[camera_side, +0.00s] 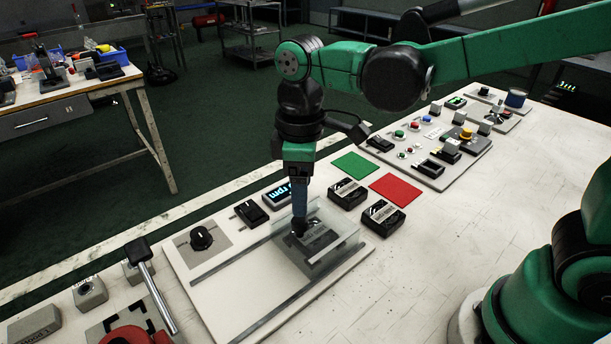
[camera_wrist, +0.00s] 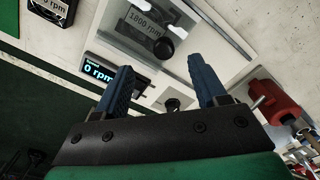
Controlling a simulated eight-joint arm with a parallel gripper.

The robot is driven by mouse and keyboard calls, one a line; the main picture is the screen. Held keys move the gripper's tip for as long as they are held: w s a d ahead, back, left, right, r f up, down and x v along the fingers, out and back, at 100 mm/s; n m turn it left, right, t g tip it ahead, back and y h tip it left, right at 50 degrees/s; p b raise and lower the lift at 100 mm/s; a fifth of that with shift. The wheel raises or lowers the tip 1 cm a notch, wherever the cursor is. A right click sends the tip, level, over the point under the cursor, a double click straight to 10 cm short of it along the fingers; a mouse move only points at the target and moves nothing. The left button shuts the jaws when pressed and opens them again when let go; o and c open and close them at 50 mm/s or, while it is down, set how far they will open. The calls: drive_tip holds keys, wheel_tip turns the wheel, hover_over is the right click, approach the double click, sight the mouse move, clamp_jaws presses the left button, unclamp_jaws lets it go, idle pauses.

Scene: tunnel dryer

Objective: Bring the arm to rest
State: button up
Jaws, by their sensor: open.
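My gripper (camera_side: 299,228) hangs from the green and black arm, pointing down over the grey plate under a clear cover (camera_side: 347,246). In the wrist view the two blue fingers of my gripper (camera_wrist: 170,82) stand apart with nothing between them. The block labelled 1800 rpm (camera_wrist: 146,22) shows beyond the fingers, with a round black part at its edge. A display (camera_wrist: 98,68) reads 0 rpm; it also shows in the side view (camera_side: 283,195). I cannot tell whether the fingertips touch the cover or the block.
Black labelled blocks (camera_side: 347,195) (camera_side: 383,217) stand right of the cover, near a green mat (camera_side: 352,165) and a red mat (camera_side: 396,189). A knob (camera_side: 201,238), a black switch (camera_side: 250,212) and a metal lever (camera_side: 158,298) lie left. The bench front at right is clear.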

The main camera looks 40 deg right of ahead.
drive_tip(key=shift+r, duration=0.15)
drive_tip(key=shift+d, duration=0.2)
drive_tip(key=s+d+m+t, duration=0.3)
drive_tip(key=d+m+t, duration=0.4)
drive_tip(key=d+m, duration=0.2)
drive_tip(key=shift+s+r, duration=0.4)
drive_tip(key=shift+r, duration=0.05)
